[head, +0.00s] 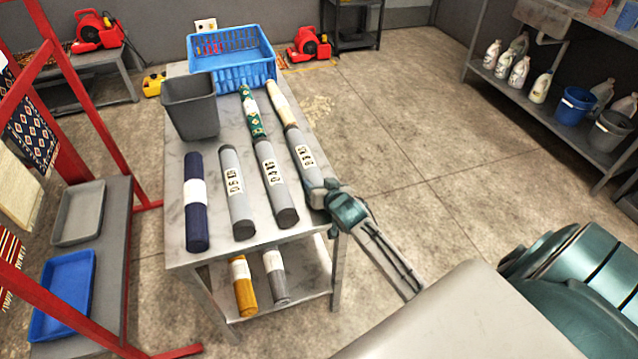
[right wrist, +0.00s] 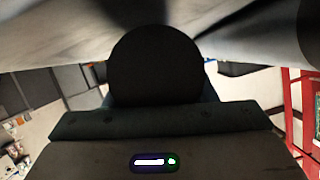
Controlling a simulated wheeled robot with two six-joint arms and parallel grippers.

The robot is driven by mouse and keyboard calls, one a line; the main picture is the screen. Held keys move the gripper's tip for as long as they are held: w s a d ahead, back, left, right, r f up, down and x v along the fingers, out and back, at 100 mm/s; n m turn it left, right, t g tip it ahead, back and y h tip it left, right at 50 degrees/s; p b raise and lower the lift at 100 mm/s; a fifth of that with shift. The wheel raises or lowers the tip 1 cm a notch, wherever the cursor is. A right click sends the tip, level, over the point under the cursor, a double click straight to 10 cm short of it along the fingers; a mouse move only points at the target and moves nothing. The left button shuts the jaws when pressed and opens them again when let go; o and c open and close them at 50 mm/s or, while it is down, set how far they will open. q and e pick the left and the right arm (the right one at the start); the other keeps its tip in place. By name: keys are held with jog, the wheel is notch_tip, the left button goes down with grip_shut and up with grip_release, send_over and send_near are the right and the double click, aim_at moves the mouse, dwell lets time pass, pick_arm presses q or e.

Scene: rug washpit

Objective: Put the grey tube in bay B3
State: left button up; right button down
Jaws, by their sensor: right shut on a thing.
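Three long grey tubes with white, dark-marked labels lie side by side on the table (head: 212,245): the left one (head: 230,165), the middle one (head: 281,195) and the right one (head: 295,143). I cannot read the labels. My right gripper (head: 330,197) is shut on the near end of the right grey tube, at the table's right edge. In the right wrist view a dark round tube end (right wrist: 155,66) stands just beyond the gripper. A shorter grey tube with a white band (head: 279,288) lies on the lower shelf. No bay marked B3 can be made out. My left gripper is not in view.
A navy tube (head: 196,226) lies left of the grey tubes. Green patterned (head: 250,112) and cream (head: 279,102) rolls lie behind them. A grey bin (head: 190,108) and blue basket (head: 235,76) stand at the back. A yellow tube (head: 245,298) lies below.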

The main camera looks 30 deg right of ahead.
jog(key=shift+r, duration=0.1)
jog(key=c, duration=0.6)
grip_release()
